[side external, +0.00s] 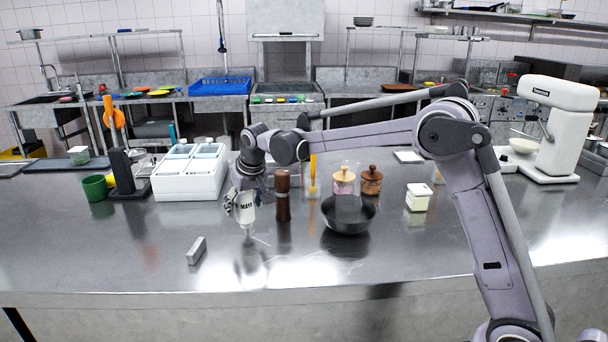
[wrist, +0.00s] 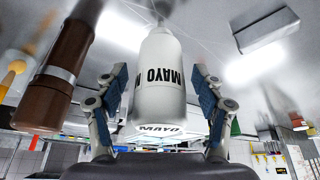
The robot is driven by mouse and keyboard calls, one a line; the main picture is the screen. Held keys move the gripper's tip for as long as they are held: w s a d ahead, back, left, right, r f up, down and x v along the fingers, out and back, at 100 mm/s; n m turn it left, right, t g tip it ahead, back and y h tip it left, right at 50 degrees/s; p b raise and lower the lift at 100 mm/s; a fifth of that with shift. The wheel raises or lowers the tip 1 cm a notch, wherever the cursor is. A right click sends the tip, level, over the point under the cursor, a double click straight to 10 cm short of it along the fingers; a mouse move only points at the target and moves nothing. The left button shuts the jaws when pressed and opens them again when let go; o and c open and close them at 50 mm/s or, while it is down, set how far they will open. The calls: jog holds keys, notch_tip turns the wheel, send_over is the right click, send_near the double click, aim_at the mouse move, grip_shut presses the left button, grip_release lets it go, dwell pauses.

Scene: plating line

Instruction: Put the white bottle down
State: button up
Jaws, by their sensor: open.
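The white bottle (side external: 246,212) with dark MAYO lettering is at the steel counter, left of the brown pepper mill. Its narrower end appears to point down at the counter; I cannot tell whether it touches. My gripper (side external: 241,200) is around its upper part, coming from above. In the wrist view the bottle (wrist: 160,88) stands between the two blue-padded fingers of my gripper (wrist: 157,84). The fingers are open, with visible gaps on both sides of the bottle. My gripper hides part of the bottle in the side view.
The pepper mill (side external: 283,197) stands close on the right, with a dark bowl (side external: 348,216) beyond it. A grey block (side external: 197,251) lies front left. A white compartment box (side external: 190,185) stands behind left. The front of the counter (side external: 300,272) is clear.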

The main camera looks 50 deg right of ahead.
jog(key=v, duration=1)
jog(key=s+n+t, duration=0.1)
jog(key=s, duration=1.4)
jog(key=s+f+n+t, duration=0.1)
jog(key=s+f, duration=0.3)
jog(key=s, duration=0.2)
jog(key=s+f+y, duration=0.1)
jog(key=s+f, duration=0.3)
jog(key=s, duration=0.3)
jog(key=shift+s+a+f+n+t, duration=0.2)
jog(key=shift+s+n+t, duration=0.15)
jog(key=shift+n+t, duration=0.05)
